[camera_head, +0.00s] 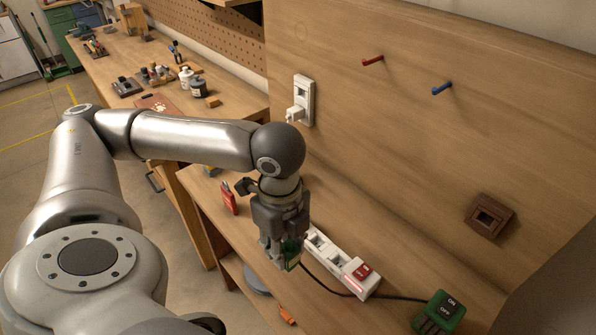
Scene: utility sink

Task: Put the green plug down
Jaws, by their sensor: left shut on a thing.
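The green plug (293,255) is in my left gripper (279,255), whose fingers are shut on it and hide most of it. The gripper points down over the bench, at the left end of the white power strip (335,262). I cannot tell whether the plug touches the strip or the bench top. The strip has open sockets and a red switch at its right end. My right gripper is not in view.
A black cord runs to a green ON/OFF box (439,313) at the lower right. A red object (229,198) lies left of the gripper. A white wall outlet (303,98), a brown socket (489,215), a red peg (372,61) and a blue peg (441,88) are on the wooden panel.

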